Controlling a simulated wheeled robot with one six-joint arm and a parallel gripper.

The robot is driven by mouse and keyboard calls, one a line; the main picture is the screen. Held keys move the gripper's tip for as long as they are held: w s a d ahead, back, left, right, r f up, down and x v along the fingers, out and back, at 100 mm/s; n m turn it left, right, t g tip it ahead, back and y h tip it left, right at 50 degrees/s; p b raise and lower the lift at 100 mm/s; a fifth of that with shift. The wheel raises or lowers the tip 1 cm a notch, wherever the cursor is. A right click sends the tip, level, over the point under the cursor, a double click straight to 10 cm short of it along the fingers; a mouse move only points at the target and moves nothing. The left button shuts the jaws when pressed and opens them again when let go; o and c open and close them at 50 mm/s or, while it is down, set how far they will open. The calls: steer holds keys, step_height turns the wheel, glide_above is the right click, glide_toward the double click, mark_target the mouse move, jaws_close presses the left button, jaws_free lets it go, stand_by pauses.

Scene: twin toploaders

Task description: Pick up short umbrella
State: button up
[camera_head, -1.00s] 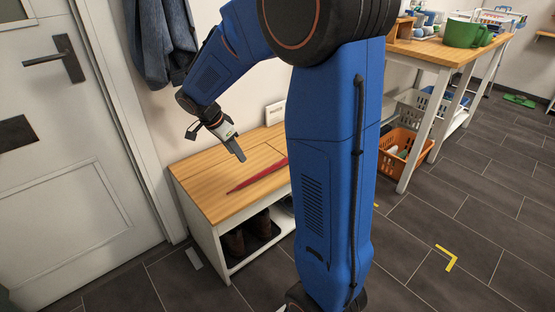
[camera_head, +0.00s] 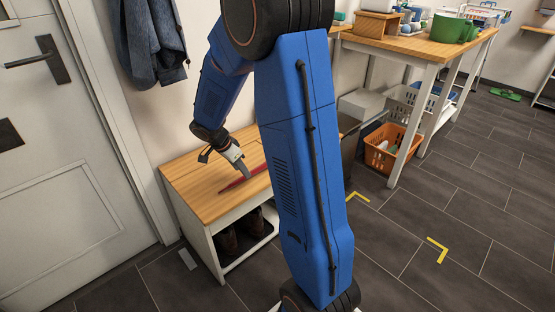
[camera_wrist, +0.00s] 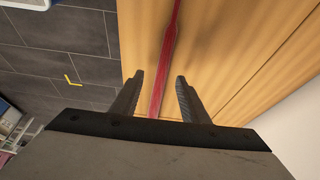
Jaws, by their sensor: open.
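The short umbrella (camera_head: 238,181) is slim, red and furled. It lies flat on the wooden top of the bench (camera_head: 195,180), and my arm hides its right part in the head view. My gripper (camera_head: 244,174) is low over the bench, close to the umbrella. In the wrist view, my gripper (camera_wrist: 156,92) is open, with one finger on each side of the red umbrella (camera_wrist: 167,62). The umbrella runs lengthwise between the fingers, and neither finger clearly touches it. I cannot tell the exact height of the fingertips above the bench top.
Dark boots (camera_head: 228,240) stand in the shelf under the bench. Blue clothing (camera_head: 146,40) hangs on the wall beside the white door (camera_head: 70,160). At right, a table (camera_head: 420,47) holds a green pot (camera_head: 453,28), with an orange basket (camera_head: 392,146) below. The tiled floor in front is mostly clear.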

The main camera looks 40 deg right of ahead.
steer(key=x, duration=0.4)
steer(key=shift+w+d, duration=0.2)
steer(key=shift+d, duration=0.15)
steer(key=shift+c, duration=0.6)
jaws_close()
steer(key=shift+r, duration=0.1)
